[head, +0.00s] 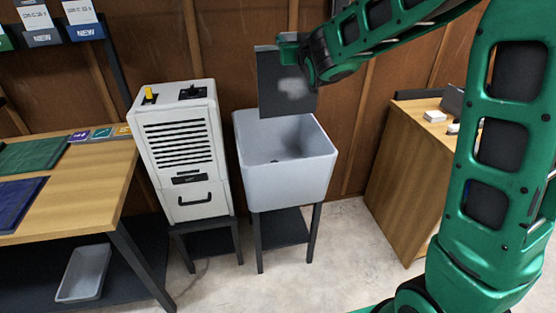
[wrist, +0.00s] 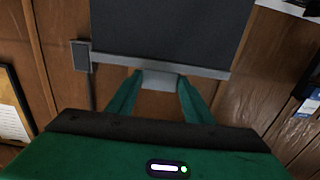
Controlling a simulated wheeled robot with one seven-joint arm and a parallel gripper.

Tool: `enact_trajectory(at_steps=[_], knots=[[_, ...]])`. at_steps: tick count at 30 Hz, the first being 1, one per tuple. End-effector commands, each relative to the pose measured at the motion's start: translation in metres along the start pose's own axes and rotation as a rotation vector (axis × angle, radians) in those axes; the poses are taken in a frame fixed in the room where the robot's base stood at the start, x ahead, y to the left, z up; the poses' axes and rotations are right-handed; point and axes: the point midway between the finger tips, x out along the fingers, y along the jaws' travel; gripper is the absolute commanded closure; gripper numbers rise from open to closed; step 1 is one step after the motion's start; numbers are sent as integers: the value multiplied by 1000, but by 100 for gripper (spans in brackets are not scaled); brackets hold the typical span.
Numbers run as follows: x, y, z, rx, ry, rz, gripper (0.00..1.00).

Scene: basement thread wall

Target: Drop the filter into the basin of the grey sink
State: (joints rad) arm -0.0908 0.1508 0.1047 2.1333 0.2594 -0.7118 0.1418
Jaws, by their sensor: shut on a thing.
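The filter (head: 284,88) is a flat dark grey panel with a pale smudge. My gripper (head: 290,48) is shut on its upper edge and holds it upright over the back part of the grey sink (head: 290,178). The sink stands on dark legs, and its basin looks empty, with a small dark drain. In the wrist view the filter (wrist: 170,30) has a lighter grey frame edge, and the fingers of my gripper (wrist: 160,82) meet a light tab on it. The filter hides part of the sink's back rim.
A white dehumidifier-like unit (head: 183,150) stands close to the left of the sink. A wooden table (head: 85,185) is at the left and a wooden cabinet (head: 405,165) at the right. A grey tray (head: 83,273) lies under the table. The floor before the sink is clear.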

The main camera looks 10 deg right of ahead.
Motion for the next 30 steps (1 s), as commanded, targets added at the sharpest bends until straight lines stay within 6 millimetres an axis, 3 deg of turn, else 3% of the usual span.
enact_trajectory(at_steps=[1, 6, 12, 30], knots=[[13, 1, 18, 0, -7, 1, 73], [48, 1, 65, 3, -7, 0, 73], [72, 3, 106, 8, -3, 1, 73], [80, 2, 161, 11, -4, -1, 73]])
